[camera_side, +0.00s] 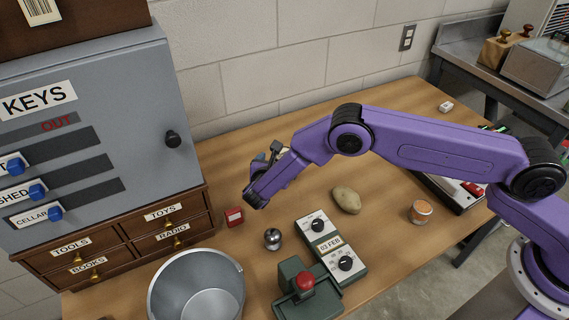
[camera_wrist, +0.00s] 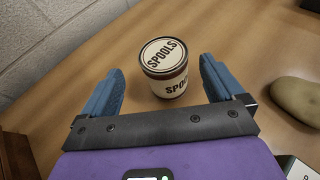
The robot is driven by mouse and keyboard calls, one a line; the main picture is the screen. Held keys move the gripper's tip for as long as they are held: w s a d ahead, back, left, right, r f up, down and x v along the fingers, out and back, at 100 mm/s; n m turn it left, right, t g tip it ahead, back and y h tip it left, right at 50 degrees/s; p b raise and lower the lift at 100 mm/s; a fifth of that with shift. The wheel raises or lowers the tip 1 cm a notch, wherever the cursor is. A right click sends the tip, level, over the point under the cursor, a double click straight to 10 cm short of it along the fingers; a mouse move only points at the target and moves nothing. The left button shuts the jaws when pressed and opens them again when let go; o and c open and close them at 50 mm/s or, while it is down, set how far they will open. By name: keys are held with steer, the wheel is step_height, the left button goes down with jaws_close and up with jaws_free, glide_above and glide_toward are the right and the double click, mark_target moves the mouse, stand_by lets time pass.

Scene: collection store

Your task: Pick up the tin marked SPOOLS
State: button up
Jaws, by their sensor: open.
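The tin marked SPOOLS (camera_wrist: 165,68) stands upright on the table in the wrist view, with a cream lid, a cream label and a dark red band. My gripper (camera_wrist: 160,82) is open, with its blue fingers apart to the left and right of the tin. The tin lies ahead between the fingers, and I cannot tell how far it is from the fingertips. In the side view my gripper (camera_side: 262,180) is above the table, and it hides the tin there.
A potato-like object (camera_side: 346,199) lies right of the gripper. A small red box (camera_side: 234,217), a metal ball-like item (camera_side: 272,238), a dial device (camera_side: 344,264), a red-button box (camera_side: 306,283) and a metal bucket (camera_side: 160,290) stand nearer. A key cabinet (camera_side: 150,90) rises at left.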

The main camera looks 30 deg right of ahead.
steer(key=shift+s+d+x, duration=0.1)
steer(key=shift+x, duration=1.65)
steer(key=shift+s+d+x, duration=0.1)
steer(key=shift+x, duration=1.65)
steer(key=c, duration=1.3)
